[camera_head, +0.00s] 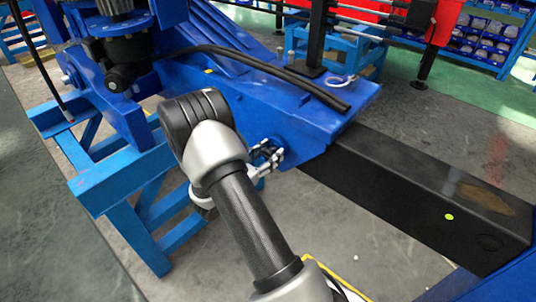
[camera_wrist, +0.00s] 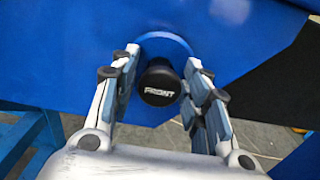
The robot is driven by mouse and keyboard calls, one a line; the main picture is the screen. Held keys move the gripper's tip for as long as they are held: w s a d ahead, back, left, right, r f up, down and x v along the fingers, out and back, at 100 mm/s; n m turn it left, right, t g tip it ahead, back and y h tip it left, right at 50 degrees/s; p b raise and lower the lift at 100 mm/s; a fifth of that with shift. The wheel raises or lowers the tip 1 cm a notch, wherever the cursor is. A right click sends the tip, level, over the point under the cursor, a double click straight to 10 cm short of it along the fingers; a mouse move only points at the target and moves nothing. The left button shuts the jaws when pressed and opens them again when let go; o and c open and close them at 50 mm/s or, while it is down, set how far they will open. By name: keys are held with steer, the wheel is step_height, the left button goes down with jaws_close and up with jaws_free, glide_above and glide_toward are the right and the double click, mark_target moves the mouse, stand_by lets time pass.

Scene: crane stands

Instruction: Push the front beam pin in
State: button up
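The front beam pin (camera_wrist: 159,84) shows in the wrist view as a round black head marked "FRONT". It sits in a round opening in the blue crane body (camera_wrist: 240,30). My gripper (camera_wrist: 163,65) is open, with one finger on each side of the pin head and a gap visible beside it. In the head view my gripper (camera_head: 268,158) is at the side of the blue crane body (camera_head: 310,120), near its end. The pin cannot be made out there. How far the pin stands out of the opening is hard to tell.
A black beam (camera_head: 420,190) extends from the blue body to the lower right. A blue stand (camera_head: 120,190) supports the body on the left. A black hose (camera_head: 270,70) lies on top. Blue bins (camera_head: 485,35) stand at the back right. Grey floor is open below the beam.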

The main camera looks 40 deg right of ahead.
steer(key=shift+o, duration=0.9)
steer(key=shift+a, duration=0.15)
steer(key=shift+a, duration=0.25)
steer(key=a, duration=1.1)
steer(key=shift+s+a, duration=0.15)
steer(key=shift+s, duration=0.3)
